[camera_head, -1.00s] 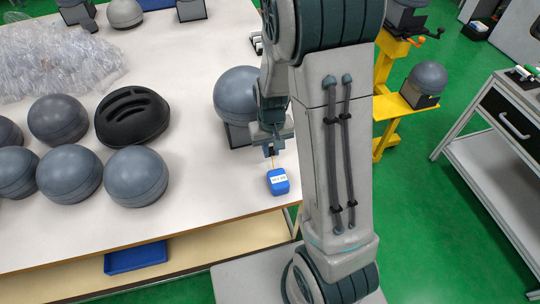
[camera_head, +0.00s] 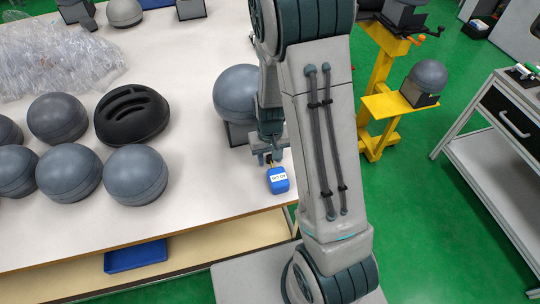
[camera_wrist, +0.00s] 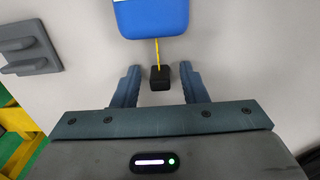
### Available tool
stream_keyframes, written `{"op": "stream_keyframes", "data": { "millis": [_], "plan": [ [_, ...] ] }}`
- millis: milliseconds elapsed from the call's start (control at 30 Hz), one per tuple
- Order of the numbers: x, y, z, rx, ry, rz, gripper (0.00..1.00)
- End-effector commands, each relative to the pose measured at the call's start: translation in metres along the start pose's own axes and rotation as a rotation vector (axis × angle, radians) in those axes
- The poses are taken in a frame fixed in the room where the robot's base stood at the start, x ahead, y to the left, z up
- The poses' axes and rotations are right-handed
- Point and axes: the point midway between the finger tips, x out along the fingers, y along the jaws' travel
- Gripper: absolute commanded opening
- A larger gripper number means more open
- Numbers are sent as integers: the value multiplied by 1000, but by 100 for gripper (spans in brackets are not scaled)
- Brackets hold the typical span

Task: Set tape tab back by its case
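The tape case (camera_head: 278,180) is a blue block with a white label, on the white table near its front edge. It also shows at the top of the wrist view (camera_wrist: 150,16). A short yellow strip of tape (camera_wrist: 158,52) runs from the case to the black tape tab (camera_wrist: 160,78), a small cube. The tab is a short way from the case. My gripper (camera_wrist: 160,70) is open, with one finger on each side of the tab and a clear gap on both sides. In the head view my gripper (camera_head: 268,158) is just behind the case.
A grey dome on a dark stand (camera_head: 238,95) is close to the left of my gripper. More grey domes (camera_head: 136,176) and a black slotted dome (camera_head: 132,117) are on the left. Clear wrap (camera_head: 60,55) lies behind them. Table between domes and case is bare.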

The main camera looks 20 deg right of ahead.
Motion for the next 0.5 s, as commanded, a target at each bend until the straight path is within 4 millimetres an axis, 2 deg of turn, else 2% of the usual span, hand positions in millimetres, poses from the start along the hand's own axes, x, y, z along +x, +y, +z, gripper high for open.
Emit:
{"op": "stream_keyframes", "data": {
  "millis": [333, 500],
  "plan": [
    [-8, 0, 0, 0, 2, 0, 39],
    [-35, 0, -1, -1, 6, 0, 39]
  ]
}}
